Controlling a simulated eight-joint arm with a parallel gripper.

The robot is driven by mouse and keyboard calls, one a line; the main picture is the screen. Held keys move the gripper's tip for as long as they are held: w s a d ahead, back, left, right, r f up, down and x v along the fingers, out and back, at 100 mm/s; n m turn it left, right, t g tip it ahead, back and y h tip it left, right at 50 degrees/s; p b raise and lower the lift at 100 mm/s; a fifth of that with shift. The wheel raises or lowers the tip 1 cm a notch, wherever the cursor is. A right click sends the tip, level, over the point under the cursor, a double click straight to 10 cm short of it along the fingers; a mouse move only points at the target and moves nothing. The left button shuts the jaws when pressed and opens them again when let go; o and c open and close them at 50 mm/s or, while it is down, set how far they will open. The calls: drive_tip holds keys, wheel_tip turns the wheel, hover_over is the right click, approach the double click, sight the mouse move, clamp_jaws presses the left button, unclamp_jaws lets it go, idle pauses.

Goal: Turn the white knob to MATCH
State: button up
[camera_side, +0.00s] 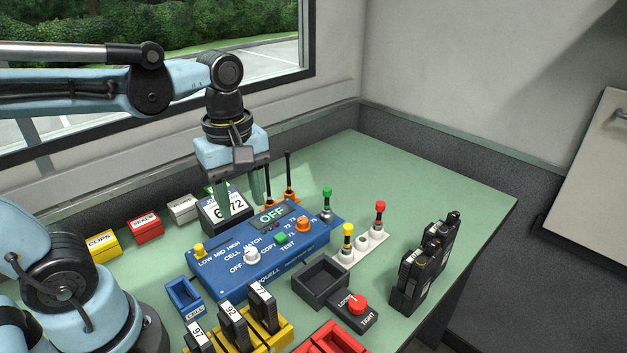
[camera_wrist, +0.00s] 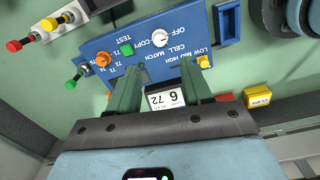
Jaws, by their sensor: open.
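The white knob (camera_side: 252,256) stands on the sloping blue panel (camera_side: 222,285), among the labels OFF, COPY, CELL and MATCH. It also shows in the wrist view (camera_wrist: 160,38), above and between my fingers. I cannot tell exactly where its pointer aims. The panel's display (camera_side: 272,214) reads OFF. My gripper (camera_side: 240,207) is open and empty, pointing down above the panel's back edge, behind the knob and apart from it. In the wrist view, its two fingers (camera_wrist: 160,76) straddle a white card reading 6 72.
Red and yellow levers (camera_side: 368,242) stand to the right. A black tray (camera_side: 321,282) and a red TIGHT/LOOSE knob (camera_side: 356,303) sit in front.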

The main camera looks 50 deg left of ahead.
sight(251, 250)
drive_tip(key=shift+w+f, duration=0.1)
drive_tip(key=shift+f, duration=5.25)
clamp_jaws()
